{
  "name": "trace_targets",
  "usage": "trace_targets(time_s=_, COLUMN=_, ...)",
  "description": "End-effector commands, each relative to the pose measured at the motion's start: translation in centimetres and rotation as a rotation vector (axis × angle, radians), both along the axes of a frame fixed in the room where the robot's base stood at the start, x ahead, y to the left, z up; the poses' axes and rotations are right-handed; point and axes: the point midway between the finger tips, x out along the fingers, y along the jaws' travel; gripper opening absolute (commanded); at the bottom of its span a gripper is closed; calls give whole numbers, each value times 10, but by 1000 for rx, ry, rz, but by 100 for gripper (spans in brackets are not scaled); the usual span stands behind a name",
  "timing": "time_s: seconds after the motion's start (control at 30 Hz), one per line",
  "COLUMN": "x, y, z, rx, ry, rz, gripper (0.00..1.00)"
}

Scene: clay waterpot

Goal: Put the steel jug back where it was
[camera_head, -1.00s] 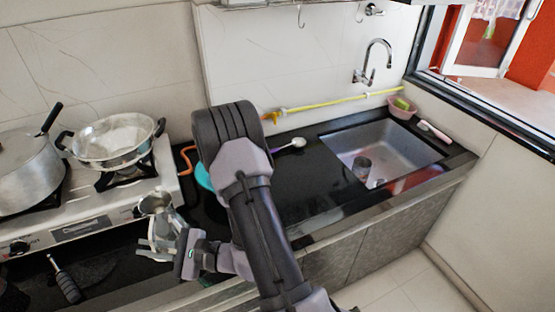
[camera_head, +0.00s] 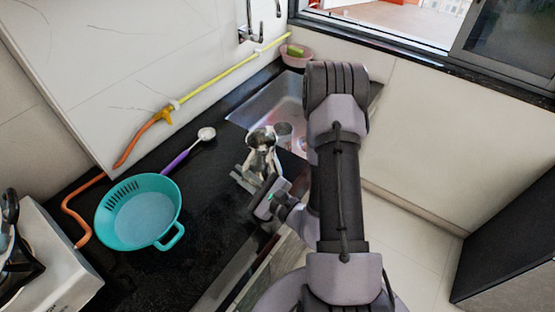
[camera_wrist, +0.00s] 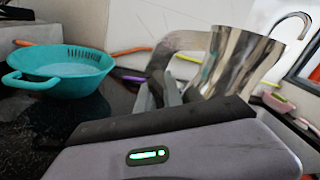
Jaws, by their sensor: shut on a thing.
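The steel jug (camera_head: 262,150) is a shiny metal vessel, held above the black counter near the left edge of the sink in the head view. In the wrist view the jug (camera_wrist: 232,62) fills the upper right and looks roughly upright, slightly tilted. My gripper (camera_head: 252,178) is shut on the jug; in the wrist view a finger (camera_wrist: 165,90) shows at its left side. The exact grip contact is partly hidden by the gripper body.
A teal colander (camera_head: 140,212) sits on the counter at left. A purple-handled spoon (camera_head: 188,152) lies behind it. A yellow and orange hose (camera_head: 215,72) runs along the wall. A pink basket (camera_head: 296,57) stands at the sink's far corner.

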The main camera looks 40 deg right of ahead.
Motion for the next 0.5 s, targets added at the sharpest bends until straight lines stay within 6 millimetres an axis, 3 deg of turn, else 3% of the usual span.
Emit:
trace_targets(time_s=0.1, x=-9, y=-20, z=-11, rx=0, ry=1, rz=-77, gripper=0)
trace_targets(time_s=0.2, x=0, y=-27, z=-16, rx=-8, ry=-5, rz=-97, gripper=0)
trace_targets(time_s=0.5, x=99, y=-44, z=-20, rx=-5, ry=-7, rz=-98, gripper=0)
